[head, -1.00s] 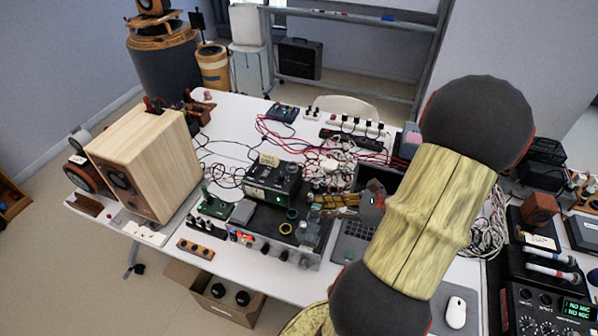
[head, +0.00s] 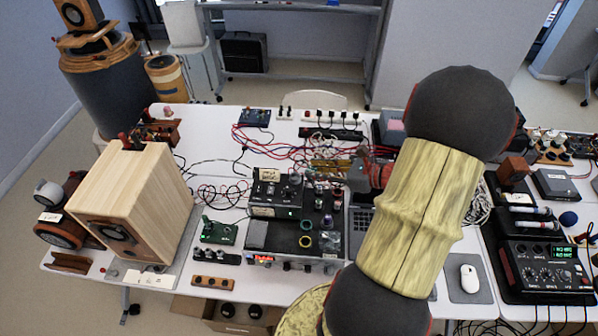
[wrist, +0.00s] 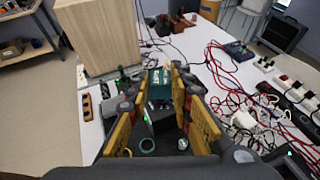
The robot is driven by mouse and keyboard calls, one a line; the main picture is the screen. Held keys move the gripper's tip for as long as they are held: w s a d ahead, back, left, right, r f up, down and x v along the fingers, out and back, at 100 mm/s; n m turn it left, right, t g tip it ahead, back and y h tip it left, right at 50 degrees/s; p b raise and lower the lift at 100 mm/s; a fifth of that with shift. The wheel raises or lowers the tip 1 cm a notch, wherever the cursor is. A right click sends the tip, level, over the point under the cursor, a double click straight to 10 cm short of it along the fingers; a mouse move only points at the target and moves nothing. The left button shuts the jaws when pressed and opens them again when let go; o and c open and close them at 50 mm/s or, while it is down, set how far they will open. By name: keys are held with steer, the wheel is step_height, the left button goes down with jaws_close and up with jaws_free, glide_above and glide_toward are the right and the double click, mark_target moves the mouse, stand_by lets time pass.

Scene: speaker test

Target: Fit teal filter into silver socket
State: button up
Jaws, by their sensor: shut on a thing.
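My gripper (wrist: 160,78) has yellow fingers and is shut on a teal block with pale marks, the teal filter (wrist: 161,84), in the wrist view. In the head view my gripper (head: 322,165) is side-on at the back right of a black bench unit (head: 283,238); the filter is not clear there. A small silvery round piece (wrist: 183,144) lies below the fingers in the wrist view, beside a teal ring (wrist: 147,145). I cannot tell whether this piece is the silver socket. The filter appears apart from it.
A large wooden speaker (head: 135,205) stands left of the unit. Red and black cables (head: 262,150) spread over the table behind. A green board (head: 219,232) and a wooden knob strip (head: 212,283) sit left of the unit. A mixer (head: 543,268) and mouse (head: 468,278) are at right.

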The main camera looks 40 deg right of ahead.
steer(key=shift+w+d+f+b, duration=0.25)
steer(key=shift+w+d+f, duration=0.35)
steer(key=shift+w+f, duration=1.35)
steer(key=shift+w+d+f+b, duration=0.2)
steer(key=shift+w+d+f, duration=0.45)
steer(key=shift+w+f, duration=1.3)
steer(key=shift+w+d+f+b, duration=0.25)
steer(key=shift+w+d+f, duration=0.35)
steer(key=shift+w+f, duration=1.3)
steer(key=shift+s+f, duration=0.2)
steer(key=shift+f, duration=0.1)
steer(key=shift+f+b, duration=0.25)
steer(key=shift+b, duration=0.05)
steer(key=o, duration=1)
steer(key=shift+o, duration=0.2)
steer(key=shift+r, duration=0.1)
